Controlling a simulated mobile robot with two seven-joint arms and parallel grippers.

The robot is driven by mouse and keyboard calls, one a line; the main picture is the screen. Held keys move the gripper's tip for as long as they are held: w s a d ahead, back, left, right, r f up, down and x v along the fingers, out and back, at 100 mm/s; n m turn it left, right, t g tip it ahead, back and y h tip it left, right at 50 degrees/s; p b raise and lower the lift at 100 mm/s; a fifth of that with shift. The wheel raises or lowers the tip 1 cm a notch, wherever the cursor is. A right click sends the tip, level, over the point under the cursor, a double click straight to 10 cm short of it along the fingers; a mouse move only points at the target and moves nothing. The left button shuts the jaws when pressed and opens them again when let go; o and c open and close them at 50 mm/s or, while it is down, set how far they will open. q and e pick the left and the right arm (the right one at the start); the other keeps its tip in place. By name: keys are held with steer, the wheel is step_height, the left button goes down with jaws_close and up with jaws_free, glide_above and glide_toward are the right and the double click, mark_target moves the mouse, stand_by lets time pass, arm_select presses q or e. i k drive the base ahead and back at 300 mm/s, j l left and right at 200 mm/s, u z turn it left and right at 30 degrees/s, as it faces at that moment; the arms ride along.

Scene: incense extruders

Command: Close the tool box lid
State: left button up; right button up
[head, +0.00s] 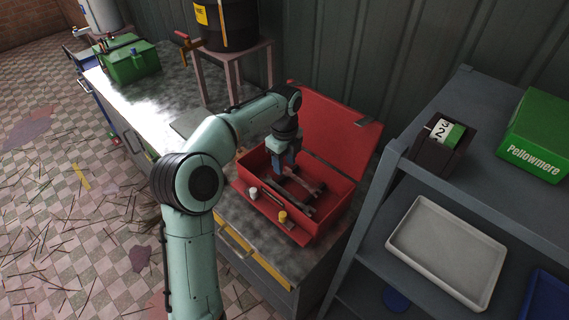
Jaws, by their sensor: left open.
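The red tool box (334,215) stands on the counter in the middle of the head view. Its lid (335,130) is raised and leans back at the far side. Dark tools (299,192) lie inside the box. My left gripper (284,176) points down over the box's left part, between the front wall and the raised lid, apart from the lid. Its fingertips are small and partly hard to make out against the tools. It is open. My right gripper is not in view.
A grey shelf unit (376,205) stands close to the box's right, with a pale tray (447,250) and a green box (540,135). A small stand with a dark drum (228,25) is behind left. A green case (131,64) sits on the counter's far left.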

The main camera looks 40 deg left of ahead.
mark_target(347, 139)
steer(key=k, duration=1)
